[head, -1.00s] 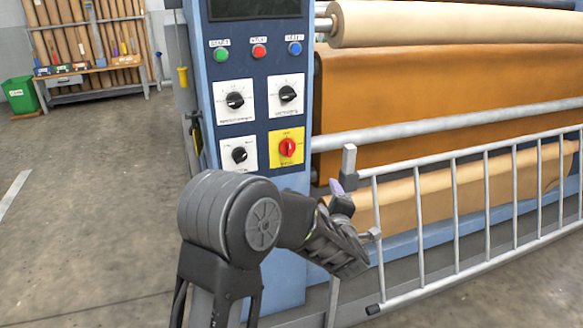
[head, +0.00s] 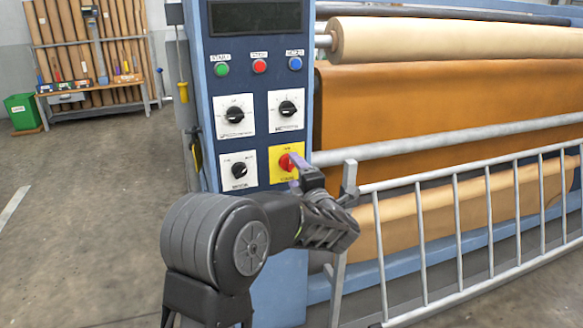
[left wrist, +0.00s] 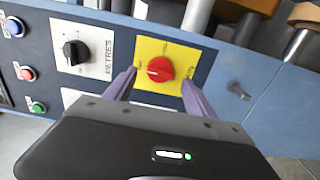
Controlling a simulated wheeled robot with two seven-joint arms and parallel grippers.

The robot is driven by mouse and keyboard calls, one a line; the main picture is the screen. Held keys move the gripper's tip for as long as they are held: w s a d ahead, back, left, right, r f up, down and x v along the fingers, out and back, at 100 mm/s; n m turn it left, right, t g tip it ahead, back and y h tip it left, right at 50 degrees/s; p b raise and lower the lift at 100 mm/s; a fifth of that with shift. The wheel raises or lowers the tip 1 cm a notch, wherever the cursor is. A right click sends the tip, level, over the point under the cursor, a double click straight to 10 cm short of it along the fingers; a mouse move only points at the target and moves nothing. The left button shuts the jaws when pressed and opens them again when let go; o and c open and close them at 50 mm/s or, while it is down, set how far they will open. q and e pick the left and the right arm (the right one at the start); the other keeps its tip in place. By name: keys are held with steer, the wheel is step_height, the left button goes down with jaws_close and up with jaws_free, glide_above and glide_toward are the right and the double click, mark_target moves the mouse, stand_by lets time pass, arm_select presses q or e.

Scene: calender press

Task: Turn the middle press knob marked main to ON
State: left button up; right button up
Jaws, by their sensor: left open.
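A red knob (head: 286,161) on a yellow plate sits at the lower right of the blue control panel. Its lettering is too small to read. In the left wrist view the red knob (left wrist: 160,69) shows a pale mark on its left part. My left gripper (head: 303,178) is just in front of the plate, partly covering the knob and plate in the head view. In the left wrist view its purple fingers (left wrist: 160,80) are open, one on each side of the knob, with a gap to each; whether they reach its depth is unclear. My right gripper is out of view.
Black knobs on white plates sit beside and above, such as the upper right one (head: 287,108). Green, red and blue buttons (head: 259,66) are higher up. A grey rail fence (head: 455,215) stands close right of my gripper, before the leather rolls.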

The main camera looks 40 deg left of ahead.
mark_target(290, 166)
arm_select(q)
steer(key=shift+x, duration=1.7)
steer(key=shift+c, duration=0.3)
steer(key=c, duration=1.3)
